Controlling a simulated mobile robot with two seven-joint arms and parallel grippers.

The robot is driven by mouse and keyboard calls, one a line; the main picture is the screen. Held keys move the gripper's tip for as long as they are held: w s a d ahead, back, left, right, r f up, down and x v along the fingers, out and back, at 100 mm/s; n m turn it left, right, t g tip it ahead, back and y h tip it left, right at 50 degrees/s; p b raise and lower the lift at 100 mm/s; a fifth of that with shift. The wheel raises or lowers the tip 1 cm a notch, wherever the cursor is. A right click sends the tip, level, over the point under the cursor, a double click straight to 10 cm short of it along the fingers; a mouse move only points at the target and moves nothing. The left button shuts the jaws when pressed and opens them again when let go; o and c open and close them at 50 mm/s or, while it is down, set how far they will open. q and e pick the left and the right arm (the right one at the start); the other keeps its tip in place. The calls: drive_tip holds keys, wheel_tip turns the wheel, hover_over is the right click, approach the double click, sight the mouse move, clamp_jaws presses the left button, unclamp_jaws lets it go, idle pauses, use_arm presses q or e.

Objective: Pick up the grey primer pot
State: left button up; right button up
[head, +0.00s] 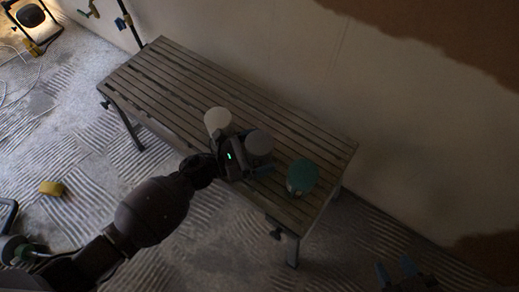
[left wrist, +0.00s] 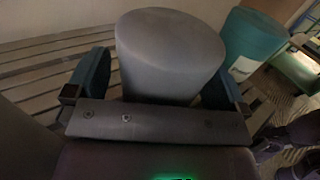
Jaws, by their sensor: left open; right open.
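The grey primer pot (head: 259,143) stands on the slatted bench among two other pots. My left gripper (head: 254,152) is at the pot, open. In the left wrist view the grey pot (left wrist: 170,52) rises between the two spread fingers of the left gripper (left wrist: 154,82), one on each side. Its lower part is hidden by the gripper body, and I cannot tell whether the fingers touch it. My right gripper (head: 398,272) is open and empty at the bottom right of the head view, low and away from the bench.
A pale pot (head: 217,120) stands just left of the grey one. A teal pot (head: 302,176) stands to the right, near the bench's end. The far left of the slatted bench (head: 165,80) is clear. A yellow block (head: 51,188) lies on the floor.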

use_arm(q)
drive_tip(key=c, duration=1.1)
drive_tip(key=shift+c, duration=0.7)
drive_tip(key=shift+w+r, duration=0.1)
